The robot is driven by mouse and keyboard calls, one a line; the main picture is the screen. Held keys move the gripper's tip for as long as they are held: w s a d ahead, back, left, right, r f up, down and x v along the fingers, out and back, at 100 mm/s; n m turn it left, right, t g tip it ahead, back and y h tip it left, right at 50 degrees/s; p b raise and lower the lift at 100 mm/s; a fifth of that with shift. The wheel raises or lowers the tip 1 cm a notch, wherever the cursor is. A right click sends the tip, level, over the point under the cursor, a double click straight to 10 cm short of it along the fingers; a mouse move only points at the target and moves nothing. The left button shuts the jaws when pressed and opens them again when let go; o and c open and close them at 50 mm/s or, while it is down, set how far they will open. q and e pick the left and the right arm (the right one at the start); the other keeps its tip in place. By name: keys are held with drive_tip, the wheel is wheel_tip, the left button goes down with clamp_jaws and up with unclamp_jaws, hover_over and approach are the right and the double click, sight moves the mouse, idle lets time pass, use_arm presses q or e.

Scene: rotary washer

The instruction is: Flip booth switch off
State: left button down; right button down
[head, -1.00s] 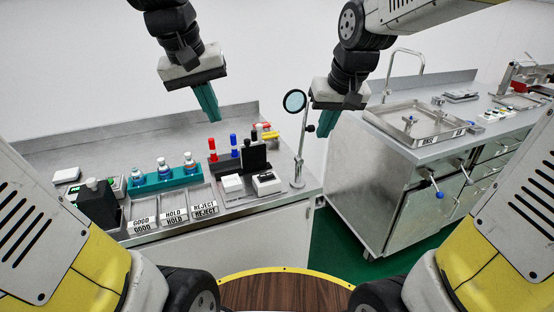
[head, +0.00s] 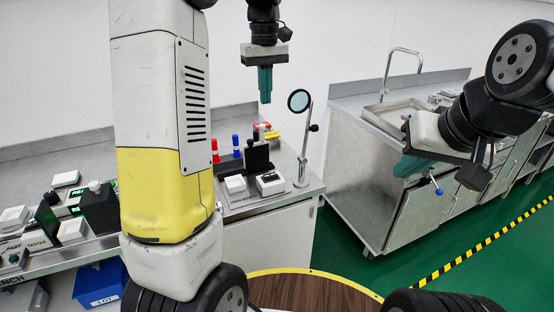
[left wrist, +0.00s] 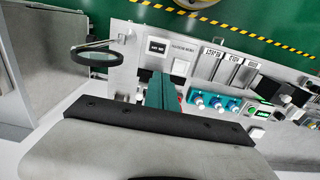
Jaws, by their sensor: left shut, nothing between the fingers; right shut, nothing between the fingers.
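Several small devices stand at the right end of the left bench. One is a white box with a dark-marked top (head: 270,183), beside another white block (head: 235,184); which is the booth switch I cannot tell for sure. A black upright panel (head: 258,156) stands just behind them. The dark-marked box also shows in the left wrist view (left wrist: 158,46). My left gripper (head: 265,99) is shut and empty, pointing down above and behind the panel, apart from the devices. In the left wrist view its fingers (left wrist: 163,78) cover part of the bench. My right gripper (head: 405,167) is shut and empty near the right cabinet.
A magnifier on a stand (head: 299,101) rises at the bench's right corner, close to my left gripper. My left arm hides the bench's middle. A sink cabinet (head: 371,185) stands right across a green floor gap.

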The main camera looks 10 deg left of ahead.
sight(267, 175)
use_arm(q)
drive_tip(key=shift+f, duration=0.1)
wheel_tip(267, 175, down, 24)
drive_tip(key=shift+r, duration=0.1)
idle(0.5)
